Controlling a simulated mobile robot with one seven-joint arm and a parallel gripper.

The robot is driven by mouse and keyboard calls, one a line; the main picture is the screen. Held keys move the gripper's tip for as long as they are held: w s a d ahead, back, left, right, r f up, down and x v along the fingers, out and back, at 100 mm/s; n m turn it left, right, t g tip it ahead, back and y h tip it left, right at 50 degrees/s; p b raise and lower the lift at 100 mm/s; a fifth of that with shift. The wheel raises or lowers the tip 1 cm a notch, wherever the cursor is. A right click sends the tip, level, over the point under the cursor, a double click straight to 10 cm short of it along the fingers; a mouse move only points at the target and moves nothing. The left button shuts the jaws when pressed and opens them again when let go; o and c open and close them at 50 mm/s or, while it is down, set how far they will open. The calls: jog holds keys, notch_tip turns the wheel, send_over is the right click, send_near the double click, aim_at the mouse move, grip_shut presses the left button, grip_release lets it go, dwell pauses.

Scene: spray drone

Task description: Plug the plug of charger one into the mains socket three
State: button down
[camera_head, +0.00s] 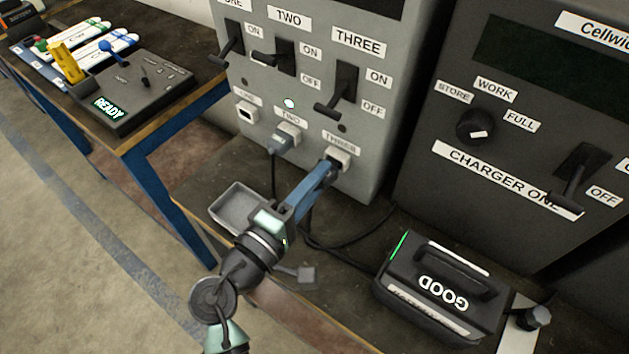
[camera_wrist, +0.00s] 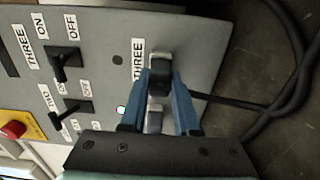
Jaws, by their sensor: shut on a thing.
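Mains socket three (camera_head: 340,154) is a pale square outlet under its THREE label on the grey panel; it also shows in the wrist view (camera_wrist: 160,59). My gripper (camera_head: 325,172) is shut on a dark plug, which shows between the blue fingers in the wrist view (camera_wrist: 158,80). The plug is at the face of socket three, lined up with it; I cannot tell how deeply it is seated. Charger one (camera_head: 500,175) is the dark cabinet at right. Its lever (camera_head: 575,182) hangs down by OFF.
A grey plug (camera_head: 283,140) sits in socket two, with a lit lamp (camera_head: 289,103) above. Switch three (camera_head: 338,95) points down. A GOOD battery box (camera_head: 440,285), a grey tray (camera_head: 240,206) and loose black cables (camera_wrist: 285,65) are nearby. The left table holds a READY device (camera_head: 125,90).

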jog(key=shift+w+d, duration=0.4)
jog(key=shift+w, duration=0.15)
jog(key=c, duration=0.6)
grip_release()
jog(key=shift+o, duration=0.2)
jog(key=v, duration=1.3)
jog(key=shift+s, duration=0.1)
